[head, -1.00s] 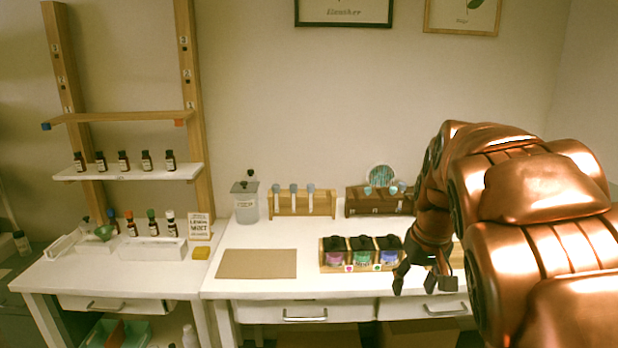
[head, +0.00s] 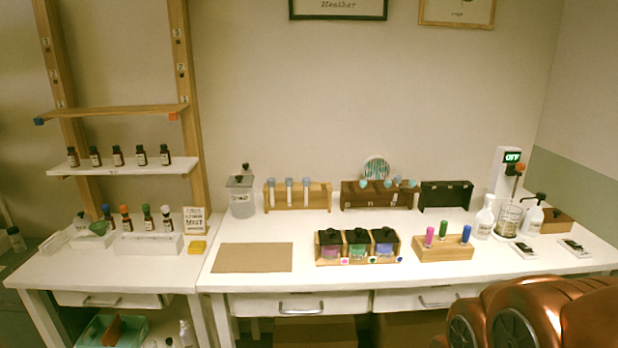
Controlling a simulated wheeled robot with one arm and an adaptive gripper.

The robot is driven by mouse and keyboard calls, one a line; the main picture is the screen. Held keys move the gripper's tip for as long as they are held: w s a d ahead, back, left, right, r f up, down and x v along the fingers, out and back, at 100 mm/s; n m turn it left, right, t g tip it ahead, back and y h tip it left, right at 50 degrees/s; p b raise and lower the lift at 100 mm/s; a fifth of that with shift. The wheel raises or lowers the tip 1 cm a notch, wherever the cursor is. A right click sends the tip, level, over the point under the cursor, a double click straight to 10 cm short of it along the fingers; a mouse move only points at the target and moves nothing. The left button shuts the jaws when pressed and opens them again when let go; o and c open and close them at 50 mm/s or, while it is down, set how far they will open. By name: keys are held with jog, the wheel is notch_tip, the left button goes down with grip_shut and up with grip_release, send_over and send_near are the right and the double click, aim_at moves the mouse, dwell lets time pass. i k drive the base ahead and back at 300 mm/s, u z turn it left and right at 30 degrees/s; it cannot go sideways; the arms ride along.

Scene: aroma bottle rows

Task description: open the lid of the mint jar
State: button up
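Three jars with black lids stand in a wooden holder (head: 345,263) on the white table. The middle jar (head: 358,250) has green contents and a green tag in front; I take it as the mint jar, though no name is legible on it. Its black lid (head: 356,236) appears to be on. The left jar (head: 330,251) is pink and the right jar (head: 385,248) is blue. My gripper is not in view; only a copper part of my arm shows at the bottom right.
A wooden block (head: 443,247) with pink, green and blue sticks stands right of the jars. White bottles (head: 484,218) and a wire basket (head: 508,220) are farther right. A brown mat (head: 252,257) lies left. The table in front of the jars is clear.

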aim_at(358, 234)
jog(key=k, duration=0.6)
jog(key=u, duration=0.85)
jog(key=i, duration=1.5)
jog(key=z, duration=0.7)
